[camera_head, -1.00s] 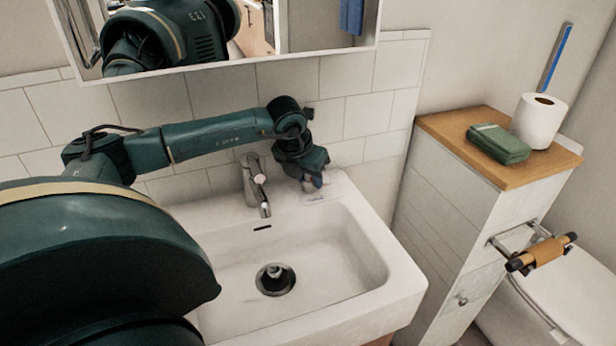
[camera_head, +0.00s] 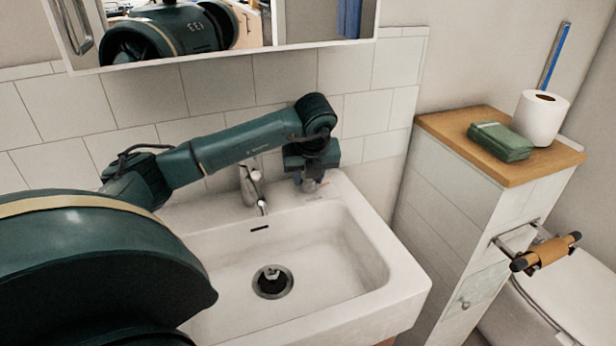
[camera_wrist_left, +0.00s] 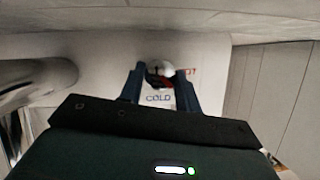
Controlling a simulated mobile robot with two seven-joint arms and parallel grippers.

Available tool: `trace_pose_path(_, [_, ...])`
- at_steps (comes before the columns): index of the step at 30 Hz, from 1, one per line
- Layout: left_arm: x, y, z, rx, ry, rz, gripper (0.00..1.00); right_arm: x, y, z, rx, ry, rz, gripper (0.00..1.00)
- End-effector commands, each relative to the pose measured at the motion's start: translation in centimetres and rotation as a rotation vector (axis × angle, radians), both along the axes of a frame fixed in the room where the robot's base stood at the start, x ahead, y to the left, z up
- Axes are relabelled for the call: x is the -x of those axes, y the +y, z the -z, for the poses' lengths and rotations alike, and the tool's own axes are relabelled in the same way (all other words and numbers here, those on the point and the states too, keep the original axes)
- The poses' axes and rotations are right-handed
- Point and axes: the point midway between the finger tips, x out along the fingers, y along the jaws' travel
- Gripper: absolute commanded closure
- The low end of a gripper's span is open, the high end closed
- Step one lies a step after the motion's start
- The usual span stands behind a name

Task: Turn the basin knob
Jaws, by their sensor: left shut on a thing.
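The basin knob (camera_wrist_left: 163,71) is a small rounded piece, whitish on top, on the sink ledge right of the faucet (camera_head: 251,184). In the left wrist view it sits between the two fingers of my left gripper (camera_wrist_left: 160,88), which is shut on it. Printed COLD lettering shows below it, with part of a red word at its right. In the head view my left gripper (camera_head: 310,180) points down at the ledge, and little of the knob shows beneath it. My right gripper is in neither view.
A tiled wall (camera_head: 280,85) and a mirror cabinet are behind. At right, a wood-topped cabinet (camera_head: 450,128) bears a green folded item (camera_head: 500,141) and a toilet roll (camera_head: 540,117).

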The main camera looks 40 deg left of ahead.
Motion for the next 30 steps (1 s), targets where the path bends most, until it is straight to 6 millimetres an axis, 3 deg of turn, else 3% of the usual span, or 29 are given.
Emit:
trace_pose_path(19, [-0.06, -0.02, -0.07, 0.001, -0.001, -0.059, 0.9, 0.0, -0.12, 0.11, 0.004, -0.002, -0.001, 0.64])
trace_pose_path(20, [-0.06, -0.02, -0.07, 0.001, -0.001, -0.059, 0.66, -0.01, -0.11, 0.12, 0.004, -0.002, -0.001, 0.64])
trace_pose_path(27, [-0.05, -0.01, -0.04, 0.0, 0.0, -0.058, 0.47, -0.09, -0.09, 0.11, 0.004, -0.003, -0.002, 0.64])
trace_pose_path(30, [-0.05, -0.02, -0.03, 0.0, 0.0, -0.058, 0.45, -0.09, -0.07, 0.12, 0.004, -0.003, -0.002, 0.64])
